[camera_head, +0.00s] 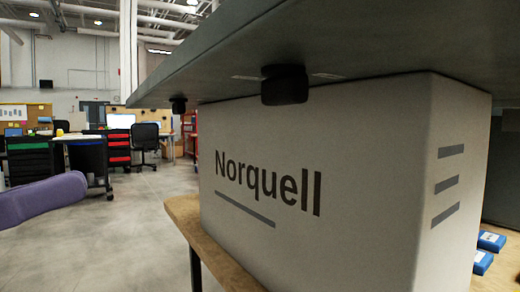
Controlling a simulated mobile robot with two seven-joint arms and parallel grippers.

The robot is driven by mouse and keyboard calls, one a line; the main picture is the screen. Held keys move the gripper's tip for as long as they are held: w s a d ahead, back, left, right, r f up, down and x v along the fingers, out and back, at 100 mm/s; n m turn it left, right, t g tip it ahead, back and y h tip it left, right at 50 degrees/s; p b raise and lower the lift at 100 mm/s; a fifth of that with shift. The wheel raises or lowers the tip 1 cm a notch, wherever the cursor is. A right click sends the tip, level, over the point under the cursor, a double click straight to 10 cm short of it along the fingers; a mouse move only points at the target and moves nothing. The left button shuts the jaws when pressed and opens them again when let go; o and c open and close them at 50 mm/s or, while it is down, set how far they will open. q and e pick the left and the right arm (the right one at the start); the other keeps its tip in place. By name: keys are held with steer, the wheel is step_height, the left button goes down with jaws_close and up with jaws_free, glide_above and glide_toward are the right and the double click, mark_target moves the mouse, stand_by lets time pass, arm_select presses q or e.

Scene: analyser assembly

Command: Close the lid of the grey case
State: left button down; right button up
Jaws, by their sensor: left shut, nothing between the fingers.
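A large pale grey box (330,180) marked "Norquell" fills the middle and right of the head view, its printed front towards me. A dark grey slab (360,40) with black feet (285,85) on its underside spans the top, very close above the box. Whether this slab is the grey case, its lid or something else I cannot tell. No hinge or open lid can be made out. A purple rounded form (42,198) at the left edge seems to be part of my left arm. My left gripper is shut and empty, its fingers not distinguishable. My right gripper is not in view.
The box stands on a wooden-topped table (186,215), whose edge shows at its left. Blue packs (490,241) lie at the right. Desks, a black chair (145,138) and drawer units (115,150) stand far back. The floor (130,225) on the left is clear.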

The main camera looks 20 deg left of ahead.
arm_select(q)
steer(key=w+d+r+p, duration=0.6)
steer(key=w, duration=0.1)
steer(key=shift+r, duration=0.35)
steer(key=shift+w+d, duration=0.1)
